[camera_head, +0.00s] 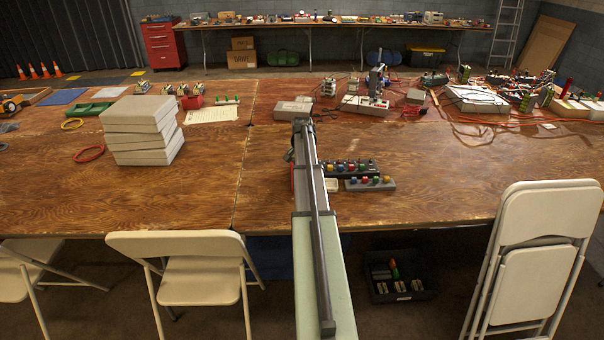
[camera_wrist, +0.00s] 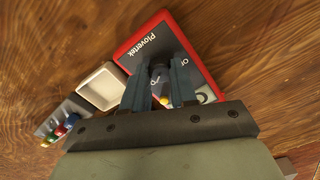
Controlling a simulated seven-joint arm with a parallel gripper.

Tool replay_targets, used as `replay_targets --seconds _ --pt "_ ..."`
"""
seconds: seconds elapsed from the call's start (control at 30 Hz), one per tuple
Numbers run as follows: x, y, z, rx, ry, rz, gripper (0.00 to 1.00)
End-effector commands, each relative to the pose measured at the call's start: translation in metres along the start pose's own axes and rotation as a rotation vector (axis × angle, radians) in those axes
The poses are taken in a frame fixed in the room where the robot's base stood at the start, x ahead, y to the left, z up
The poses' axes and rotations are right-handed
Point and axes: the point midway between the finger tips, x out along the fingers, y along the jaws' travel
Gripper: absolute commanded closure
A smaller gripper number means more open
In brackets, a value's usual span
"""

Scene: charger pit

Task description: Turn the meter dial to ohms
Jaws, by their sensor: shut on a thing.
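Part of a light ring mark and cut-off lettering show beside the right finger. In the head view, my arm covers nearly all of the meter; a red sliver (camera_head: 293,180) shows at its left.
A small cream tray (camera_wrist: 102,86) sits against the meter. A grey block with coloured knobs (camera_wrist: 62,122) is beyond it; dark and grey knob blocks (camera_head: 371,184) show right of my arm. Stacked grey boxes (camera_head: 140,130) stand left. Bare table lies between.

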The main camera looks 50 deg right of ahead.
Motion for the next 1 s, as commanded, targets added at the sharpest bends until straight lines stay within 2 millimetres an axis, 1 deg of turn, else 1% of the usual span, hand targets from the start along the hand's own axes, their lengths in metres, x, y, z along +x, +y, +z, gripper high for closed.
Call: replay_targets --seconds 0.27,0.67,0.7,0.93,1.0 --pt "-0.0003 0.0 -0.0002 0.051 0.001 0.0 1.0" --pt "-0.0002 0.0003 -0.0002 0.055 0.001 0.0 1.0" --pt "-0.0002 0.0003 -0.0002 0.055 0.001 0.001 0.69" --pt "-0.0001 0.0002 -0.0001 0.054 0.0 0.0 0.47" --pt "-0.0001 0.0001 -0.0001 0.053 0.0 0.0 0.47"
